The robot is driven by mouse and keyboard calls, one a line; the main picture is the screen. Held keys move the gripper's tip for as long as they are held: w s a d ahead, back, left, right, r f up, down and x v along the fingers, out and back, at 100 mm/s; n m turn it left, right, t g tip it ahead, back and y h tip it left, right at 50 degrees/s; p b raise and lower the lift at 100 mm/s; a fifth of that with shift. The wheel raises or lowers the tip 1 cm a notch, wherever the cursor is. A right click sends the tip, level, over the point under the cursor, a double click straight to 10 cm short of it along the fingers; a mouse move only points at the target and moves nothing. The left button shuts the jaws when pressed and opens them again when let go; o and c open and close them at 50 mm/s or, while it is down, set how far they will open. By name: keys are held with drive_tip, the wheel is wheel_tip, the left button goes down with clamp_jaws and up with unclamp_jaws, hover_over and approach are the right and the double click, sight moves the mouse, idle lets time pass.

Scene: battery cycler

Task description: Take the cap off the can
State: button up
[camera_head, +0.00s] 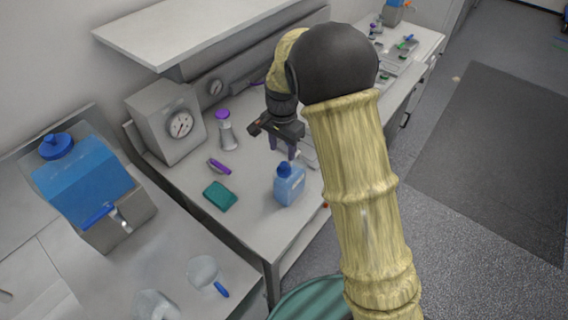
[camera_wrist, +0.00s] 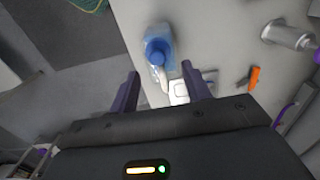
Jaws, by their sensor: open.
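The can (camera_head: 289,188) is a small light-blue container with a dark blue cap (camera_head: 284,170). It stands upright near the front edge of the bench, with the cap in place. In the wrist view the can (camera_wrist: 166,33) shows from above, with its round cap (camera_wrist: 156,50) beyond the fingertips. My gripper (camera_head: 283,150) is open and empty, its purple fingers pointing down behind the can in the head view. The fingers (camera_wrist: 160,70) are apart in the wrist view, and a white object lies between and below them. My gripper does not appear to touch the can.
On the bench are a purple-topped bottle (camera_head: 225,128), a gauge box (camera_head: 172,125), a purple-handled item (camera_head: 219,166) and a teal block (camera_head: 219,196). A shelf (camera_head: 200,30) overhangs the back. Bench around the can's left is clear.

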sight(284, 163)
drive_tip(key=shift+f, duration=0.15)
drive_tip(key=shift+s+d+f+p, duration=0.1)
drive_tip(key=shift+f+p, duration=0.4)
wheel_tip(284, 163, down, 4)
drive_tip(key=shift+d+f+p, duration=0.1)
drive_tip(key=shift+p, duration=0.75)
clamp_jaws()
